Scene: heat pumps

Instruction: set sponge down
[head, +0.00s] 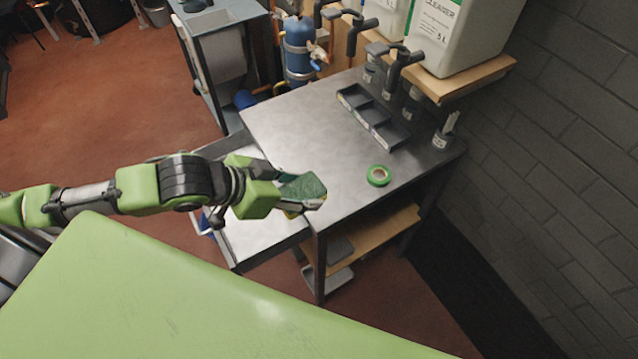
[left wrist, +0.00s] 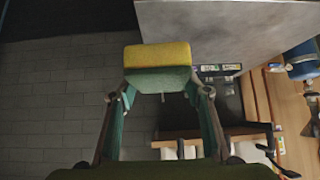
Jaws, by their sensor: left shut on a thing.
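My left gripper (head: 304,198) is shut on the sponge (head: 303,187), which has a dark green face and a yellow layer. In the head view it is at the near left edge of the grey metal table (head: 300,130); I cannot tell whether the sponge touches the top. In the left wrist view the sponge (left wrist: 158,66) sits between the fingertips of the gripper (left wrist: 160,88), yellow side up in the picture, with part of the table (left wrist: 215,30) behind it. My right gripper is not in view.
A green tape roll (head: 379,175) lies on the table to the right of the sponge. A dark divided tray (head: 372,117) lies farther back. Bottles with dark pump heads and large white canisters (head: 455,35) line the wall side. The middle of the tabletop is clear.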

